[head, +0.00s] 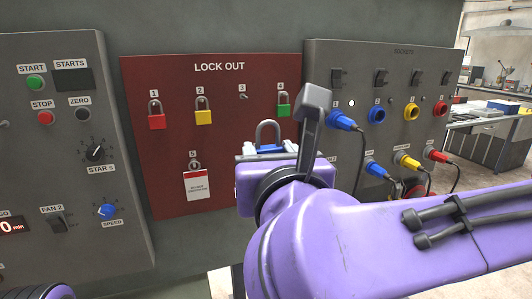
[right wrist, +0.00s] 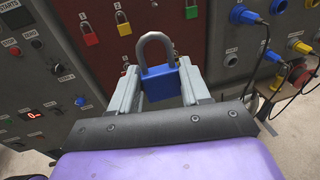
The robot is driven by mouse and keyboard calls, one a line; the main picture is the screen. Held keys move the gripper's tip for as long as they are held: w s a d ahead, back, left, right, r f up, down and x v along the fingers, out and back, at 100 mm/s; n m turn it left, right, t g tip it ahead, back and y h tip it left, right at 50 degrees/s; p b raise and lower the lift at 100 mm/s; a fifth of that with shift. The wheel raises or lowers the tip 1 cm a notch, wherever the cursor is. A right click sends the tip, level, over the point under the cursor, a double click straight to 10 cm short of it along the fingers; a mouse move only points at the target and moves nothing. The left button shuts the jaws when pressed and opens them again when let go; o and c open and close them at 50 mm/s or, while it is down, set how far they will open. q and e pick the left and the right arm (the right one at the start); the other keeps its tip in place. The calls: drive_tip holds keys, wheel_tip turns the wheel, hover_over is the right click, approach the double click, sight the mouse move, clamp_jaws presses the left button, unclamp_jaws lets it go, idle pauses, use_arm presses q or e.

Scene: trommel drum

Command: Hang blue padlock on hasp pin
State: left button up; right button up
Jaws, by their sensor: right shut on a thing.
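The blue padlock (head: 270,149) is in my right gripper (head: 266,157), in front of the red LOCK OUT board and below pin 3 in the head view. In the right wrist view the padlock (right wrist: 160,86) is upright, its closed grey shackle pointing up, its body between the two fingers of the right gripper (right wrist: 161,78). The bare hasp pin (head: 243,97) under number 3 carries nothing; it also shows near the top edge of the right wrist view (right wrist: 155,4). The padlock appears apart from the pin. My left gripper is out of view.
The board (head: 136,80) also holds a red padlock (head: 156,121), a yellow padlock (head: 203,117), a green padlock (head: 283,105) and a tagged lock (head: 197,186). A socket panel (head: 325,60) with plugs and cables stands at right; a control panel (head: 30,140) stands at left.

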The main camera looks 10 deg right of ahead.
drive_tip(key=shift+s+d+b, duration=0.2)
drive_tip(key=shift+s+b, duration=0.05)
drive_tip(key=shift+s, duration=1.1)
drive_tip(key=shift+s+d+b, duration=0.2)
drive_tip(key=shift+s, duration=1.1)
